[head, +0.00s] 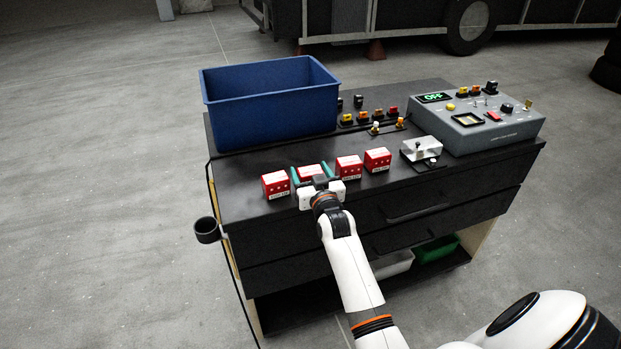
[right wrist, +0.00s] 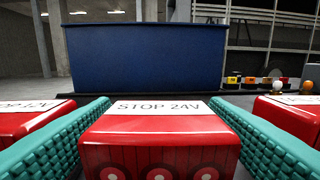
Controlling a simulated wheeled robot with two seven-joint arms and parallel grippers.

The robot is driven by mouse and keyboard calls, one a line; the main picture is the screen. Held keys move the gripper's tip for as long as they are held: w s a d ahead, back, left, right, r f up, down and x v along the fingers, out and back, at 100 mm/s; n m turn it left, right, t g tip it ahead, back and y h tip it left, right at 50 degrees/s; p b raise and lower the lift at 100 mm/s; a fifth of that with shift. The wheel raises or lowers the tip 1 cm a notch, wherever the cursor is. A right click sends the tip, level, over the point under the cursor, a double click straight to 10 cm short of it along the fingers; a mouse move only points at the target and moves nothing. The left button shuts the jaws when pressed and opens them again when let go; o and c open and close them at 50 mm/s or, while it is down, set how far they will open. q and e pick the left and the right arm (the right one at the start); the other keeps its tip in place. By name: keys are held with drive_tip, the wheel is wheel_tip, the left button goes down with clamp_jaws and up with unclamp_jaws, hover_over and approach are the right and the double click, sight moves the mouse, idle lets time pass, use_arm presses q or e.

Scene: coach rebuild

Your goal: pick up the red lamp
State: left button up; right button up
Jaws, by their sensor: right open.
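Several red box-shaped lamps with white labels stand in a row on the black cart top. My right gripper (head: 311,177) is open, with its teal fingers on either side of the second red lamp from the left (head: 309,173). In the right wrist view this red lamp (right wrist: 160,142) reads "STOP 24V" and sits between the two padded fingers; firm contact cannot be told. Another red lamp (head: 275,184) stands just left of the gripper, and two more (head: 348,166) (head: 377,159) stand to its right. My left gripper is not in view.
A blue bin (head: 270,108) stands behind the lamps on the cart (head: 240,205). Small orange, red and yellow lamps (head: 363,118) stand right of the bin. A silver device (head: 421,149) and a grey control box (head: 478,122) showing "OFF" are at the right. Neighbouring red lamps are close to both fingers.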

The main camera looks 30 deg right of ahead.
drive_tip(key=c, duration=0.8)
